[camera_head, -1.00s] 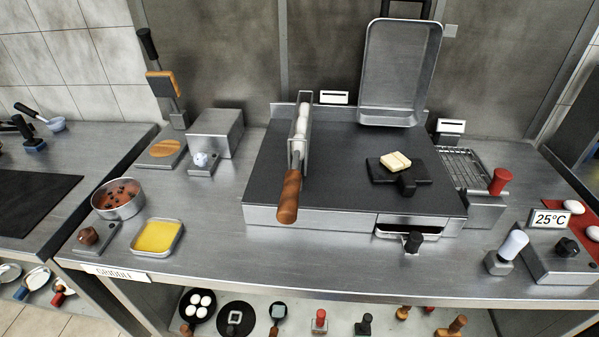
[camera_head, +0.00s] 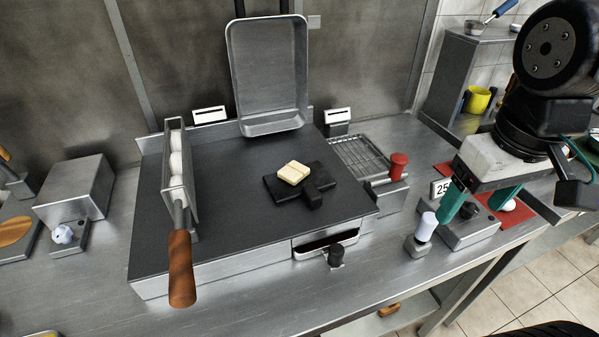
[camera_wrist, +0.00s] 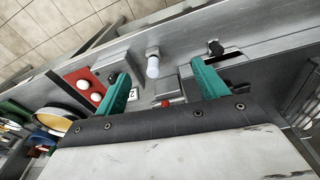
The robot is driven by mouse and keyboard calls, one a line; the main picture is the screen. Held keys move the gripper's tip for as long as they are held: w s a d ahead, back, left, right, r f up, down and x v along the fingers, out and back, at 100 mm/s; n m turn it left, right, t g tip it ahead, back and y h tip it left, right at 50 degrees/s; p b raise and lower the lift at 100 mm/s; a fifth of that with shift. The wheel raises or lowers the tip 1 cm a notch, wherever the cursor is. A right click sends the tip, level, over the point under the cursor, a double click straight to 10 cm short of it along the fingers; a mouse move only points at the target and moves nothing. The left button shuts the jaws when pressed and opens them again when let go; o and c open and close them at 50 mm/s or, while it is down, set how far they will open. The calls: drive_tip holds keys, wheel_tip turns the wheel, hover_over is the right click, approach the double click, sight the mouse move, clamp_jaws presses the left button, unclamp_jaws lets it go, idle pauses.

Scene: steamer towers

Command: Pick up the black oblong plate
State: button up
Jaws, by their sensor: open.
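The black oblong plate (camera_head: 322,178) lies on the dark griddle top (camera_head: 225,215) in the head view, right of the griddle's middle. A black block-like grip (camera_head: 313,201) stands at its near side. A pale yellow slab (camera_head: 293,173) sits on the plate and hides part of it. My gripper (camera_head: 478,206) is at the right of the head view, above the counter's right end and well apart from the plate. Its teal fingers are spread and empty, also in the wrist view (camera_wrist: 160,76). I cannot make out the plate in the wrist view.
A long holder with a wooden handle (camera_head: 181,268) lies at the griddle's left. A metal tray (camera_head: 268,124) stands upright behind. A red-knobbed tool (camera_head: 398,166) and a white-knobbed tool (camera_head: 426,228) stand between griddle and gripper. A drawer with a black knob (camera_head: 336,254) is in front.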

drive_tip(key=w+a+n, duration=0.4)
drive_tip(key=w+n, duration=0.1)
drive_tip(key=w, duration=0.1)
drive_tip(key=n+g, duration=0.1)
drive_tip(key=n, duration=1.4)
hover_over(312, 190)
wheel_tip(312, 190, down, 5)
drive_tip(key=shift+s+a+f, duration=0.1)
drive_tip(key=shift+s, duration=0.05)
drive_tip(key=shift+a+f, duration=0.2)
drive_tip(key=shift+f, duration=0.1)
drive_tip(key=f, duration=0.7)
drive_tip(key=shift+d+f, duration=0.2)
drive_tip(key=shift+d, duration=0.1)
drive_tip(key=c, duration=1.3)
